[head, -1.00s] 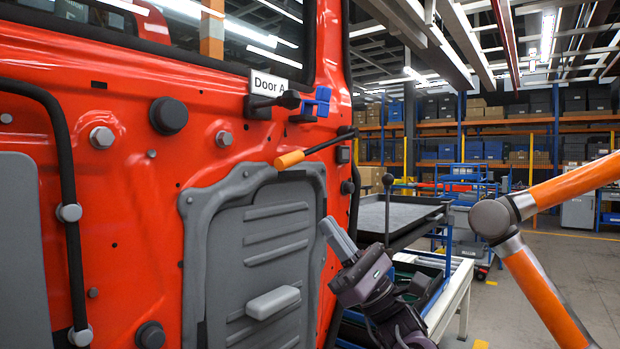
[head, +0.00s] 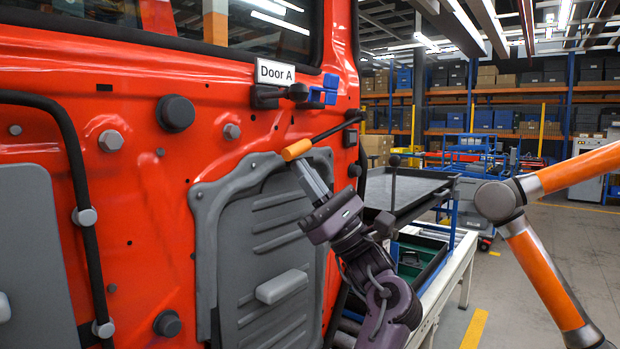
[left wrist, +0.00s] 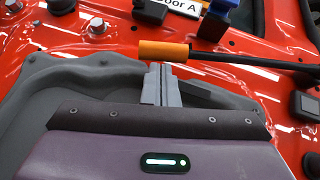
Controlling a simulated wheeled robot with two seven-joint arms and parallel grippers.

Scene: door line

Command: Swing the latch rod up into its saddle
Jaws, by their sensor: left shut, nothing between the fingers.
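The latch rod (head: 335,129) is black with an orange grip (head: 296,150) at its left end. It slopes down-left from its pivot at the door's right edge. The blue saddle (head: 323,92) is above the rod, with nothing lying in it. My left gripper (head: 307,168) is shut and empty, its grey fingertips just below the orange grip. In the left wrist view the orange grip (left wrist: 163,50) lies right above the fingertips (left wrist: 160,72); I cannot tell if they touch. The saddle shows at the top there (left wrist: 214,20). My right gripper is not in view.
The red door (head: 130,210) fills the left, with bolts, black bumpers, a grey panel (head: 265,230) and a "Door A" label (head: 283,74). A black clamp-like part (head: 280,94) sits left of the saddle. A grey tray table (head: 400,190) stands to the right, behind my arm.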

